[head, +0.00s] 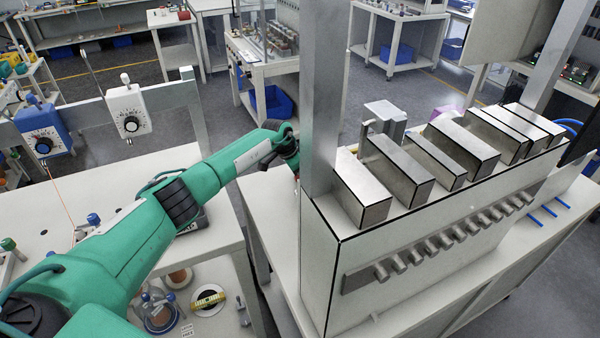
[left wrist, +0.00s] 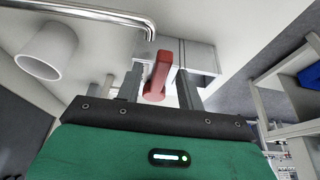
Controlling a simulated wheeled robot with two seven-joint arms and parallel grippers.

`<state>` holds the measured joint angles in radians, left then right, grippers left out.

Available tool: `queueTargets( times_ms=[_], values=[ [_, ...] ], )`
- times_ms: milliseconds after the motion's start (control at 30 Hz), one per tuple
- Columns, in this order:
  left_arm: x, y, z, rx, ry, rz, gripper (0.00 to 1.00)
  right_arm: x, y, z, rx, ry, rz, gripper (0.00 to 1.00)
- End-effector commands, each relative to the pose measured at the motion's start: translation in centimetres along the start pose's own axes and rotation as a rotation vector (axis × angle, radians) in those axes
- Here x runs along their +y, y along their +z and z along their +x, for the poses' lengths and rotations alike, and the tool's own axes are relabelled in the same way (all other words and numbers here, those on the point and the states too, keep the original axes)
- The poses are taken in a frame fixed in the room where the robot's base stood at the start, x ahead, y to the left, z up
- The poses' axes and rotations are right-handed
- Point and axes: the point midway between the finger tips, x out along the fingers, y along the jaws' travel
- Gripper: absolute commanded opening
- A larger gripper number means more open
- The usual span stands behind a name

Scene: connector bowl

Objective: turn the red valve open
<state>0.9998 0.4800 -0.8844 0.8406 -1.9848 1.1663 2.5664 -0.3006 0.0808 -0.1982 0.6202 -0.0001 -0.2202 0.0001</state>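The red valve (left wrist: 157,78) shows in the left wrist view as a red handle in front of a grey box-shaped body (left wrist: 200,58). My left gripper (left wrist: 160,68) is open, with one finger on each side of the red handle. A gap shows on both sides, wider on the right; I cannot tell how deep the handle sits between the fingers. In the head view my left arm reaches to the right, and its gripper end is hidden behind a metal post. The valve is not visible there. My right gripper is in neither view.
A bent metal pipe (left wrist: 90,14) passes close above the valve, and a white cylinder (left wrist: 45,52) is at the left. In the head view the metal post (head: 319,95) and a cabinet with several metal blocks (head: 400,240) stand right of my arm.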

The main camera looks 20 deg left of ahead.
Motion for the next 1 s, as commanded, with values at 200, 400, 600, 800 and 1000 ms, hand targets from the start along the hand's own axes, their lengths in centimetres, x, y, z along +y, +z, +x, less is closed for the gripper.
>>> queueTargets(
  times_ms=[200, 400, 600, 800, 1000],
  values=[
    [0.0, 0.1, -0.1, -0.001, 0.000, 0.001, 0.38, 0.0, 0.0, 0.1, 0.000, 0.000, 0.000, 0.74],
    [-0.1, 0.1, -2.1, 0.000, -0.002, 0.003, 0.38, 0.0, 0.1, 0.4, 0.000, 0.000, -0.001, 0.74],
    [-0.1, 0.1, -6.1, 0.001, -0.003, 0.003, 0.38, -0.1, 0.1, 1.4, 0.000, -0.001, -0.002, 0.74],
    [-0.1, 0.1, -10.4, 0.001, -0.002, 0.001, 0.38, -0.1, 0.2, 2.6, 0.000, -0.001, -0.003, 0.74],
    [-0.1, 0.0, -13.1, 0.000, -0.002, 0.001, 0.38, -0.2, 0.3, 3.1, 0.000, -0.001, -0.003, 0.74]
  ],
)
